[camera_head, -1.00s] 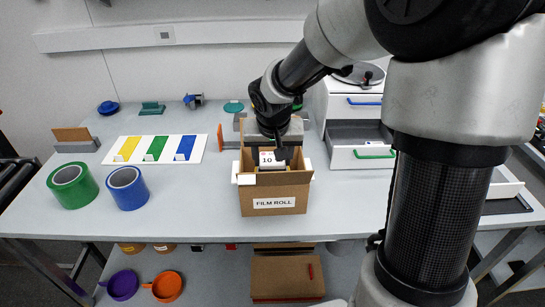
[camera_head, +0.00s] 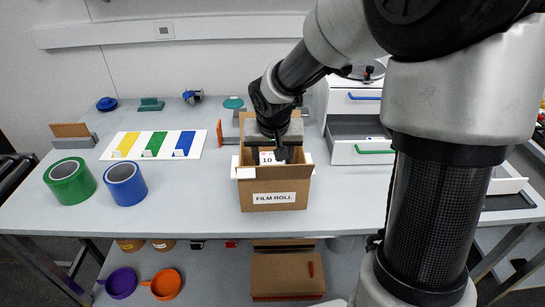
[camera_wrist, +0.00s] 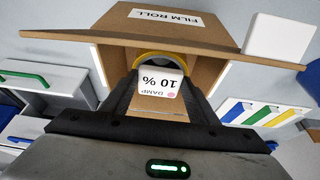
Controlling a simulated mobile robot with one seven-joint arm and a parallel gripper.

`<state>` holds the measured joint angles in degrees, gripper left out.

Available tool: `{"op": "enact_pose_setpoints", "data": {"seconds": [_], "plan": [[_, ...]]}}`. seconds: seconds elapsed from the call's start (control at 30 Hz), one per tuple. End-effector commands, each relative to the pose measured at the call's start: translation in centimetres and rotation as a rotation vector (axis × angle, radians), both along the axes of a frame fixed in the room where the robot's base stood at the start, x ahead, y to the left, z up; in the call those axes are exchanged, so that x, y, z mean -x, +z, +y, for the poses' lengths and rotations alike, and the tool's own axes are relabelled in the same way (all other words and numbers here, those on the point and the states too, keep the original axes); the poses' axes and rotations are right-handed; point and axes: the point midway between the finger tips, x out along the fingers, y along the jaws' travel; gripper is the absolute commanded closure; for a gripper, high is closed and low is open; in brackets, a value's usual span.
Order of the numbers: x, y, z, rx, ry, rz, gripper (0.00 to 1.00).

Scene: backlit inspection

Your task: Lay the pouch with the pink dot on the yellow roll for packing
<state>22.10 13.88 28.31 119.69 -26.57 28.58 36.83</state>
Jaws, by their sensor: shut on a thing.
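The pouch (camera_wrist: 161,82) is white, marked "10 %" and "DAMP", with a pink dot at one corner. My gripper (camera_wrist: 160,88) is shut on it, one finger on each side. In the head view my gripper (camera_head: 272,153) points down into the open cardboard box (camera_head: 274,196) labelled FILM ROLL, and the pouch (camera_head: 266,158) shows at its mouth. The yellow roll (camera_wrist: 160,56) is inside the box; only a curved yellow rim shows past the pouch. I cannot tell whether the pouch touches the roll.
The box flaps stand open around my gripper. Green tape (camera_head: 70,181) and blue tape (camera_head: 126,184) stand to the left. A white board with colour strips (camera_head: 153,146) lies behind them. A drawer unit (camera_head: 357,148) with an open drawer stands right of the box.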

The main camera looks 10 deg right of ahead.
Motion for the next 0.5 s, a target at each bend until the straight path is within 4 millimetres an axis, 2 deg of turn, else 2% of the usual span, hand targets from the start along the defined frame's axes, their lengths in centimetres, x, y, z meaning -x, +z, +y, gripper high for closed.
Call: {"op": "enact_pose_setpoints", "data": {"seconds": [0.17,0.47,0.5], "plan": [[0.0,-0.69,0.0,0.0,0.0,0.0,0.68],[0.0,-0.56,0.0,0.0,0.0,0.0,0.68],[0.0,-0.56,0.0,0.0,0.0,0.0,0.44]]}}
